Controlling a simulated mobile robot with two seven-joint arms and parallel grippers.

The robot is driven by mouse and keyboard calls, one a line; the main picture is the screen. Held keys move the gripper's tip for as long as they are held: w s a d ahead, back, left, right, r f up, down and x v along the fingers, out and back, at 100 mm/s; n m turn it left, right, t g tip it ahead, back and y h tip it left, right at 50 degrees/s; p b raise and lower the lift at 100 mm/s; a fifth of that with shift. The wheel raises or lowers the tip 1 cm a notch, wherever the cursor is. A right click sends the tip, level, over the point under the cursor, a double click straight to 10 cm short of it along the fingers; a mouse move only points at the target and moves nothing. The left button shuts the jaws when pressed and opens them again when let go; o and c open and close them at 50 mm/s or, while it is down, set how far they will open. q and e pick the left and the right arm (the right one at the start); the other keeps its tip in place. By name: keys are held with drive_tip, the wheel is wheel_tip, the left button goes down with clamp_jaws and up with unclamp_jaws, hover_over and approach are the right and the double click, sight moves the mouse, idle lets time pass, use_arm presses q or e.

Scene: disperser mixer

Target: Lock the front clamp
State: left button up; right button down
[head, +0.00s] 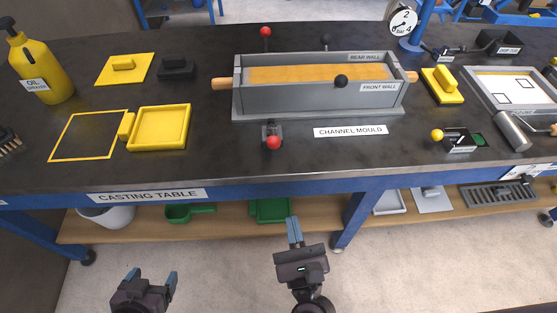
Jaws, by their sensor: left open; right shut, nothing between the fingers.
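The grey channel mould (250,104) stands on the casting table, with its front wall (300,97) facing me. The front clamp (270,130) is a small dark bracket just in front of the mould, left of its middle. Its red ball knob (273,142) sits low on the near side, towards me. My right gripper (294,222) is shut and empty, below the table's front edge in the picture and apart from the clamp. My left gripper (152,275) is open and empty, lower left, well away from the table top.
Another red ball knob (265,32) stands behind the mould. A black knob (341,81) shows at the front wall. A yellow tray (160,128) lies left of the clamp, and a label plate (351,131) lies to its right. The table's blue front edge (260,190) lies between my grippers and the clamp.

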use_arm(q)
drive_tip(key=r+p, duration=0.1)
drive_tip(key=p, duration=0.1)
drive_tip(key=shift+s+a+r+p, duration=0.2)
drive_tip(key=shift+r+p, duration=0.1)
drive_tip(key=shift+r, duration=0.05)
use_arm(e)
drive_tip(key=r+x, duration=0.1)
drive_tip(key=x, duration=0.3)
drive_tip(key=r+x, duration=0.1)
drive_tip(key=x, duration=0.7)
drive_tip(key=shift+a+r, duration=0.25)
drive_tip(key=shift+r, duration=0.25)
use_arm(q)
drive_tip(key=shift+r, duration=0.15)
